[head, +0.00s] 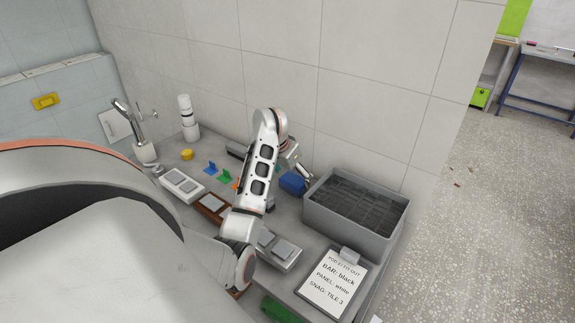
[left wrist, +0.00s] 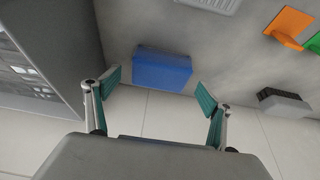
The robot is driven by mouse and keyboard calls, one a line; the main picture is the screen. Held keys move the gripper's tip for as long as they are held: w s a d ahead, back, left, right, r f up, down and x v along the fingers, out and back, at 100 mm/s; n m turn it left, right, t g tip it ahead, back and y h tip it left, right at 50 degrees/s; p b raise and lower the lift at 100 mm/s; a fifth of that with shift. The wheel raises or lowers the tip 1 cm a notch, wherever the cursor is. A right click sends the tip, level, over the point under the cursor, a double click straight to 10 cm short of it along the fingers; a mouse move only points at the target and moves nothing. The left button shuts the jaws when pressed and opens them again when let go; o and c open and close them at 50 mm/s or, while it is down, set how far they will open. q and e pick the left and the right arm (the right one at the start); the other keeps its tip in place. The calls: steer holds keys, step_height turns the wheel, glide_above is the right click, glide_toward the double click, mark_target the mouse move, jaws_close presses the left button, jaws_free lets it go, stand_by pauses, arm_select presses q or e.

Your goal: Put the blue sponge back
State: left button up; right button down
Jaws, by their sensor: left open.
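The blue sponge (head: 292,183) is a small blue block on the counter, just left of the grey crate in the head view. In the left wrist view the blue sponge (left wrist: 162,72) lies ahead of my gripper, roughly between the lines of its two fingers. My left gripper (left wrist: 159,90) is open with teal finger pads spread apart and nothing held. In the head view my left gripper (head: 300,170) is partly hidden by its own arm and is close to the sponge. I cannot tell if they touch. My right gripper is not in view.
The grey crate (head: 313,213) with dark compartments stands right of the sponge, close to the gripper. A tiled wall (head: 370,110) rises behind. A clipboard (head: 333,284) lies in front of the crate. Orange (left wrist: 288,27), green and dark pieces lie on the sponge's other side.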

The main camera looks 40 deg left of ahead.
arm_select(q)
steer(key=p+v, duration=0.1)
steer(key=v, duration=0.8)
steer(key=shift+r, duration=0.3)
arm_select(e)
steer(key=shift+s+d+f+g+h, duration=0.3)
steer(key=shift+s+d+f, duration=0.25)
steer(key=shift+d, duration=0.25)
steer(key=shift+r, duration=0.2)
arm_select(q)
steer(key=shift+s, duration=0.1)
